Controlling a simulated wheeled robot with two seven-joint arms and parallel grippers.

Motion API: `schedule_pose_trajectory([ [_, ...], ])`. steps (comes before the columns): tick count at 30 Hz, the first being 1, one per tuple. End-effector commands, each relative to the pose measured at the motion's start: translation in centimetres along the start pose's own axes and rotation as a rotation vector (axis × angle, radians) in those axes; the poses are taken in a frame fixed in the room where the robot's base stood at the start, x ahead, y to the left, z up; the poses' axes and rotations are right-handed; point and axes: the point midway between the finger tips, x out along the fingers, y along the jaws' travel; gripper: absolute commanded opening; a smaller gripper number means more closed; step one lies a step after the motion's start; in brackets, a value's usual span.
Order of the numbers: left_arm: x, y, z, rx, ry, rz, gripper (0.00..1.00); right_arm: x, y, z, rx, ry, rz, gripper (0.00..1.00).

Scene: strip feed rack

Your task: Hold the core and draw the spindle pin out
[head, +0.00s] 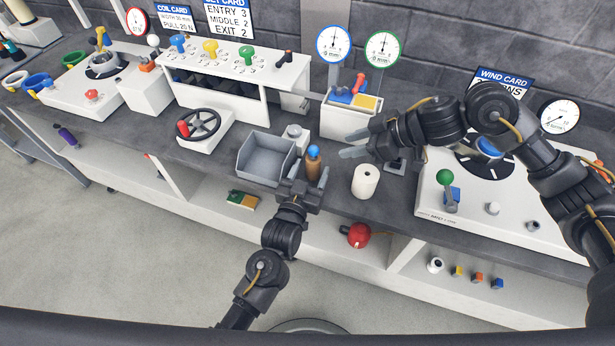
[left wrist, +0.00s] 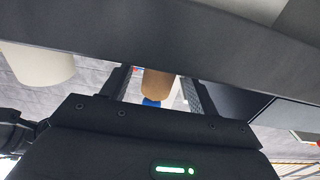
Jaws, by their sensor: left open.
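A brown cylinder (head: 314,168) with a blue top (head: 313,151) stands upright at the bench's front edge. It looks like the core with the pin's blue head, but I cannot be sure. My left gripper (head: 309,175) is open, with its fingers on either side of the brown cylinder. In the left wrist view, the brown cylinder (left wrist: 158,84) and blue end (left wrist: 151,102) show between the fingers, with no clear contact. My right gripper (head: 348,144) is open and empty, right of the blue top, with its fingers pointing left. Any pin shaft is hidden.
A grey bin (head: 247,158) stands close on the left. A white roll (head: 365,182) stands to the right, near the front edge. A white box (head: 346,122) with coloured items is behind. The white dial panel (head: 470,221) fills the right side, under my right arm.

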Motion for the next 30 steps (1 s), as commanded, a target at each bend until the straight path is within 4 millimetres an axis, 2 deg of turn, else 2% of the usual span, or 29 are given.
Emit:
schedule_pose_trajectory([
  [6, 0.0, 0.0, 0.02, 0.0, 0.0, 0.0, 0.59, 0.0, 0.0, 0.0, 0.0, 0.0, 0.0, 0.36],
  [17, -0.03, -0.01, 0.04, 0.0, -0.001, 0.0, 0.12, 0.0, 0.0, 0.0, 0.0, 0.0, 0.0, 0.36],
  [18, -0.03, -0.01, 0.04, 0.0, -0.001, 0.0, 0.29, 0.0, 0.0, 0.0, 0.0, 0.0, 0.0, 0.36],
  [22, -0.03, 0.0, 0.05, 0.0, -0.001, 0.0, 0.12, 0.0, 0.0, 0.0, 0.0, 0.0, 0.0, 0.36],
  [30, -0.04, 0.0, 0.16, 0.0, -0.002, 0.0, 0.12, 0.01, 0.0, 0.01, 0.0, 0.0, 0.0, 0.36],
])
